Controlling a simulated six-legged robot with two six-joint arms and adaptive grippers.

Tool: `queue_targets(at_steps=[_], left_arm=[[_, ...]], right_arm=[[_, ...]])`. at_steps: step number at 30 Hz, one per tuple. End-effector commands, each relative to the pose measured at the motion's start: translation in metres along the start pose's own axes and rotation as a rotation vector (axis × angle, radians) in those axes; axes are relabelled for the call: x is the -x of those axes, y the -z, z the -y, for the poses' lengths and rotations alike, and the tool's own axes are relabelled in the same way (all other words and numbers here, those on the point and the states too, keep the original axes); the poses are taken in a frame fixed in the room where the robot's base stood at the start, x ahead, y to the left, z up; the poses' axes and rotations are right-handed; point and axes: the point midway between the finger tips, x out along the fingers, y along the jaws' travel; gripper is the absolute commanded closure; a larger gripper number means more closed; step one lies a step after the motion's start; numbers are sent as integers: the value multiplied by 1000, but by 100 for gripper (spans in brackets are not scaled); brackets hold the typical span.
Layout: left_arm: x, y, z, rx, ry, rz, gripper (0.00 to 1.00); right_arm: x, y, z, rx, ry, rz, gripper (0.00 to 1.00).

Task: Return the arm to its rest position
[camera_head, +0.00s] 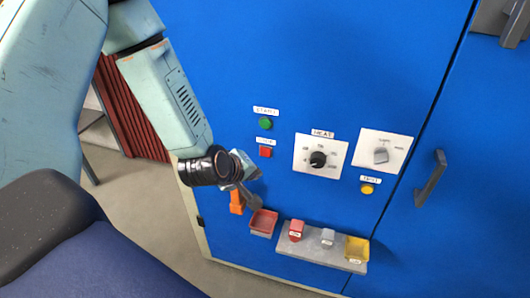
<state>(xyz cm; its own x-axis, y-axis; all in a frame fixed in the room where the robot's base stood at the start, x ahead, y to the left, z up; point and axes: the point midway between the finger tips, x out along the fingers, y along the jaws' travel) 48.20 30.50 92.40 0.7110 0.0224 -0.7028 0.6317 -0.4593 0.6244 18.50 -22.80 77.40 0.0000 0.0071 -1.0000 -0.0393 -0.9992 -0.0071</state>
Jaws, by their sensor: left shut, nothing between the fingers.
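My left gripper (250,186) comes in from the left on my pale green arm. It is shut and empty, in front of the blue cabinet (300,60), just left of and below the red button (265,152). Its fingertips show small beside an orange part (237,202) and above a red tray (263,222); I cannot tell whether it touches either. My right gripper is not in view.
The cabinet front carries a green button (265,123), a black dial (318,159), a grey knob (381,155), a yellow button (367,189) and a dark handle (430,178). A grey shelf (312,251) holds small red, grey and yellow items. Floor shows at the lower left.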

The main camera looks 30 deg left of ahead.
Motion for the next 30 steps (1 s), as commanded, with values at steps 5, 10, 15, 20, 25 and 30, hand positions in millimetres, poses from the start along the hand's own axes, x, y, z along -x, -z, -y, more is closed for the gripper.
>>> queue_targets(at_steps=[5, 10, 15, 20, 25, 30], left_arm=[[0, 0, 0, 0, 0, 0, 100], [0, 0, 0, 0, 0, 0, 100], [0, 0, 0, 0, 0, 0, 100], [0, 0, 0, -27, 1, 1, 100], [5, -18, 12, -229, 35, 47, 100], [3, -86, 81, -546, 149, 209, 100]], right_arm=[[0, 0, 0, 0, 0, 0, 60], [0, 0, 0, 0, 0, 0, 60], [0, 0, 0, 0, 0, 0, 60], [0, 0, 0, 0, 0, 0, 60], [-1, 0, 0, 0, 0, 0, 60], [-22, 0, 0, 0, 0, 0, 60]])
